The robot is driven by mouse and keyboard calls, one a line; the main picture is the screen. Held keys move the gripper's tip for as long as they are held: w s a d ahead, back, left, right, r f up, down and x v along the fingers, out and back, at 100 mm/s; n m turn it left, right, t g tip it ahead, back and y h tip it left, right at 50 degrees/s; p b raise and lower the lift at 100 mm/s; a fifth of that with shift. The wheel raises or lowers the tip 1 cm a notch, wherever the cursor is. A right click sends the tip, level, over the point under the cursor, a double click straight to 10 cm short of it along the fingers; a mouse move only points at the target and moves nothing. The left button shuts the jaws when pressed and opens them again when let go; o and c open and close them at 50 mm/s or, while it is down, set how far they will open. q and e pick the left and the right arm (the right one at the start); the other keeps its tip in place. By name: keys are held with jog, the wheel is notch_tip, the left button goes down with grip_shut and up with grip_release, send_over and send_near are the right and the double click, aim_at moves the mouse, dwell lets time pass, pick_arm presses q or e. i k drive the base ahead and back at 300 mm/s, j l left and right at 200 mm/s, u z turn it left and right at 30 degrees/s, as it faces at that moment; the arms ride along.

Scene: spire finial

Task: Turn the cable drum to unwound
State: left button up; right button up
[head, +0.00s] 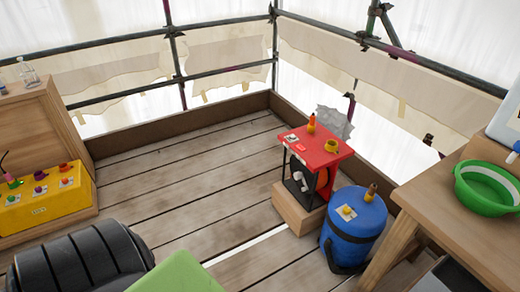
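No thing in the head view is plainly a cable drum. A red-topped stand (318,149) with a black frame stands on a wooden block by the far right corner of the deck. Inside its frame are white pieces and a round orange-red part (322,180), partly hidden by the frame; I cannot tell whether this is the drum or how far it is turned. A black ribbed rounded object (80,262) is cut off at the lower left; I cannot tell what it is. Neither of my grippers is in view.
A blue barrel (352,235) stands right of the stand. A wooden table (455,215) with a green bowl (488,187) is at the right. A yellow box (42,208) sits at the left. The middle plank floor (195,180) is clear. Scaffold rails enclose the deck.

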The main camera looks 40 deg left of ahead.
aim_at(303, 178)
jog(key=u, duration=1)
jog(key=i+j+z, duration=0.1)
jog(key=i+j, duration=0.35)
